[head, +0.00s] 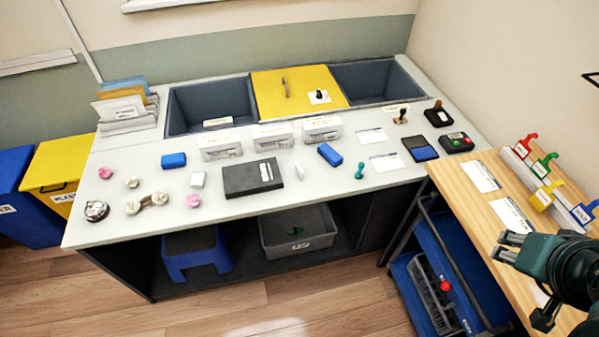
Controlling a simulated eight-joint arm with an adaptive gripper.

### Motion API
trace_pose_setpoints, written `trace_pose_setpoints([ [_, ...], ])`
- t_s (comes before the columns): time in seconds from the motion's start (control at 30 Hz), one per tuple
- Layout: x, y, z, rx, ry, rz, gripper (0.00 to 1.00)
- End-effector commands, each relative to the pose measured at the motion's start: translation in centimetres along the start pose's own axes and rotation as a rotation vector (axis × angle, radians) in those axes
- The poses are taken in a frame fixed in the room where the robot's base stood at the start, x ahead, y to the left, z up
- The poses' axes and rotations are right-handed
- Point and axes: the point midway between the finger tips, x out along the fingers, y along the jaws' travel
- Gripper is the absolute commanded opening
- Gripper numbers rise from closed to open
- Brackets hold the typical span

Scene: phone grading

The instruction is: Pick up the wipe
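I cannot tell for sure which thing is the wipe. Small pale or crumpled things on the grey counter are a white piece (299,172) right of the black case, a white block (197,180), and pink pieces (193,201) and (105,173) at the left. A blue block (173,160) and a blue oblong thing (330,154) also lie there. My gripper (507,247) is at the right edge, above the wooden side table, far from these things. Its grey fingers point left and stand apart, with nothing seen between them.
The grey counter (120,232) also holds a black case (252,178), clear boxes (272,136), a teal stamp (360,170) and a card terminal (456,142). Sunken bins and a yellow panel (300,92) line its back. Coloured clamps (544,165) stand on the wooden table (460,205).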

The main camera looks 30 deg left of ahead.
Motion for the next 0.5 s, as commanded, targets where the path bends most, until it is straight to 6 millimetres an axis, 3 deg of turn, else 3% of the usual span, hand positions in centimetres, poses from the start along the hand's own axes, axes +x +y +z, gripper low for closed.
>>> trace_pose_setpoints([
  [0.5,0.10,-0.53,-0.66,-0.012,-0.008,-0.007,0.28],
])
